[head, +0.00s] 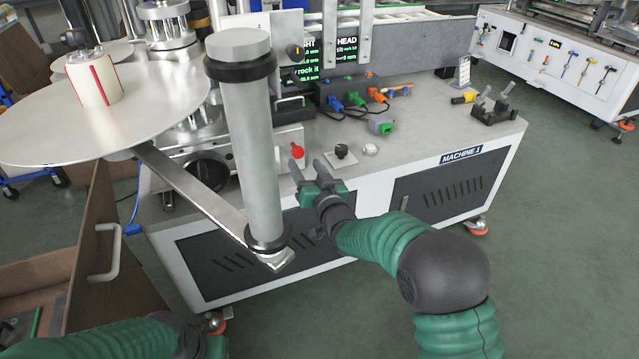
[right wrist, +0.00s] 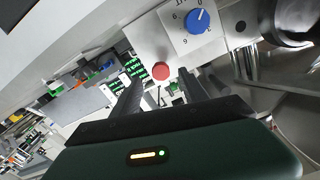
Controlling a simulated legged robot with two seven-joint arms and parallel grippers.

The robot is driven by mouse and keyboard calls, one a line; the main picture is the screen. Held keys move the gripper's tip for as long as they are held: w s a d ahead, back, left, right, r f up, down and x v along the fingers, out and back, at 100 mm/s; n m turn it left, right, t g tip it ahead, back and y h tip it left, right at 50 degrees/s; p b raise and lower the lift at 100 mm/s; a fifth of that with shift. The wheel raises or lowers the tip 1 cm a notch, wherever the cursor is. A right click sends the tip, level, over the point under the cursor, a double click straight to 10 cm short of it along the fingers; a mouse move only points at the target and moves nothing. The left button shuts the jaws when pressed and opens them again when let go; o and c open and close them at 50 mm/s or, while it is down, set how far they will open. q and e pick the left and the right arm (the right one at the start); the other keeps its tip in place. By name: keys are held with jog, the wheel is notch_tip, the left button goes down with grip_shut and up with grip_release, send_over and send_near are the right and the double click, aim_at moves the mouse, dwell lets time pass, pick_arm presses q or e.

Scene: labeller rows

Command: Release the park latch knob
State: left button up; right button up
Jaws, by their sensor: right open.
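A red round knob (head: 297,151) stands out from the front of the grey labeller block in the head view. It also shows in the right wrist view (right wrist: 161,70), just beyond and between my fingertips. I take it to be the park latch knob, though no label for it is readable. My right gripper (head: 308,167) is open and empty, in front of and slightly below the knob, with its fingers pointing at it. In the right wrist view my fingers (right wrist: 160,92) stand apart, with no visible contact on the knob. My left gripper is not in view; only my left arm's green sleeve shows.
A blue numbered dial (right wrist: 197,20) is close to the red knob. A black knob (head: 342,151) stands on a plate to the right. A grey column (head: 250,150) and large reel disc (head: 130,105) crowd the left. The right tabletop (head: 430,135) is partly clear.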

jog(key=p+v, duration=0.2)
jog(key=v, duration=0.9)
jog(key=shift+p, duration=0.4)
jog(key=shift+s+d, duration=0.1)
jog(key=s+d+f+g+h, duration=0.4)
jog(key=s+d+f+g, duration=0.4)
jog(key=s+d+f, duration=0.15)
jog(key=s+d+f+g+h, duration=0.1)
jog(key=s+d+f+g, duration=0.15)
jog(key=s, duration=0.65)
jog(key=s+d+f+g+h, duration=0.15)
jog(key=s+g, duration=0.25)
jog(key=s, duration=0.5)
notch_tip(320, 180, up, 37)
jog(key=p, duration=3.6)
jog(key=shift+s+d+m+y, duration=0.3)
jog(key=shift+d+y, duration=0.1)
jog(key=shift+y, duration=0.05)
